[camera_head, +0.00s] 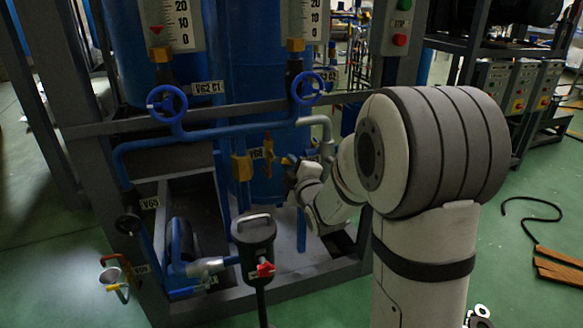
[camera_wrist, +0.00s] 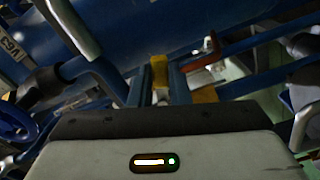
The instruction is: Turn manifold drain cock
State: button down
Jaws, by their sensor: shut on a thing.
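The manifold drain cock has a yellow handle (camera_head: 283,160) on the blue pipework, beside a brass fitting and a partly covered valve tag. In the wrist view the yellow handle (camera_wrist: 160,70) stands between the two fingers of my gripper (camera_wrist: 159,84). In the head view my gripper (camera_head: 291,163) reaches the handle from the right, its fingertips small and partly hidden by its own body. The gripper is shut on the handle. The cock's body and its exact angle are hard to make out.
Two blue handwheels (camera_head: 167,103) (camera_head: 307,88) sit above on the manifold. A brass valve body (camera_head: 241,167) is just left of the cock. A black canister with a red knob (camera_head: 262,270) stands in front. A copper-coloured lever (camera_wrist: 203,52) lies close right of the fingers.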

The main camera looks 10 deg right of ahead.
jog(key=shift+d+r+n+b, duration=0.1)
jog(key=shift+r+n+b, duration=0.25)
jog(key=shift+n+b, duration=0.85)
jog(key=shift+d+r+n+b, duration=0.1)
jog(key=shift+r+n+b, duration=0.25)
jog(key=shift+n+b, duration=0.8)
jog(key=shift+m, duration=0.25)
jog(key=c, duration=1.4)
grip_release()
jog(key=shift+o, duration=0.2)
jog(key=s+d+p, duration=0.1)
jog(key=s, duration=0.6)
jog(key=shift+s, duration=0.35)
